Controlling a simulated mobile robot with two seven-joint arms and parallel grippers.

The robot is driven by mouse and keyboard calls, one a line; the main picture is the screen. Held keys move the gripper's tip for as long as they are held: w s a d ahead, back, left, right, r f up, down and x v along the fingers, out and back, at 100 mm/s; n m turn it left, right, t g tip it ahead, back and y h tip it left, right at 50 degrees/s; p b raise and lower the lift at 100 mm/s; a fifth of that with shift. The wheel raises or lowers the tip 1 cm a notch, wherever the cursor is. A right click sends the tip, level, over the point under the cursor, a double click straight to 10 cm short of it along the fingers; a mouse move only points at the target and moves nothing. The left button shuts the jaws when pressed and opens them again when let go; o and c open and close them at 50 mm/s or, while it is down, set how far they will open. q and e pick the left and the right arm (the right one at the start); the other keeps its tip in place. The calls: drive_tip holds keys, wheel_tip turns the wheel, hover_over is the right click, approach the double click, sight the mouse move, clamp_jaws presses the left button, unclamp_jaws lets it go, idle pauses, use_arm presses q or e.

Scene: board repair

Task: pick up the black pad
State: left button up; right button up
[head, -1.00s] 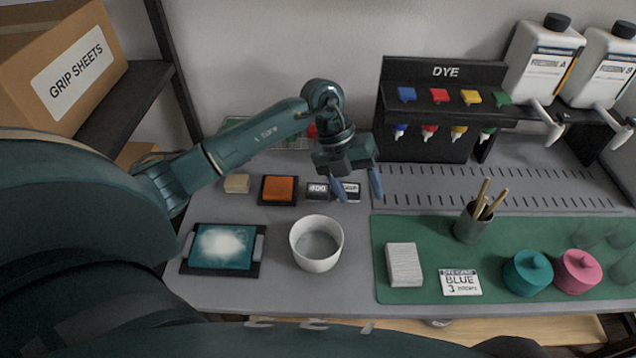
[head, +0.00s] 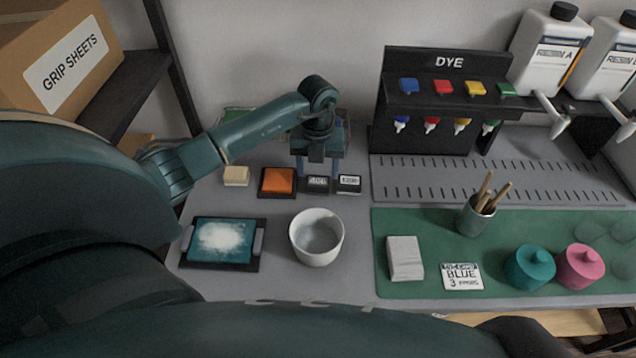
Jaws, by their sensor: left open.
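Two small dark pads lie side by side at the back of the grey table. The left one is a black pad (head: 317,185) with a grey label too blurred to read. The right one is a dark pad (head: 349,184) with a whiter label. My left gripper (head: 318,171) is open and empty, pointing down. Its two blue fingers are spread to the left and right over the back of the left pad. I cannot tell whether they touch it. My right gripper is not in view.
Left of the pads are an orange pad (head: 278,181) in a black tray and a beige block (head: 236,176). A white bowl (head: 316,252) stands in front. The black dye rack (head: 388,135) stands to the right. A dusted teal plate (head: 222,262) lies front left.

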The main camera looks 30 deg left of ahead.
sight(318, 181)
use_arm(q)
wheel_tip(318, 181, down, 3)
drive_tip(key=shift+f, duration=0.15)
drive_tip(key=c, duration=0.6)
wheel_tip(318, 181, up, 10)
drive_tip(key=shift+r, duration=0.1)
idle(0.4)
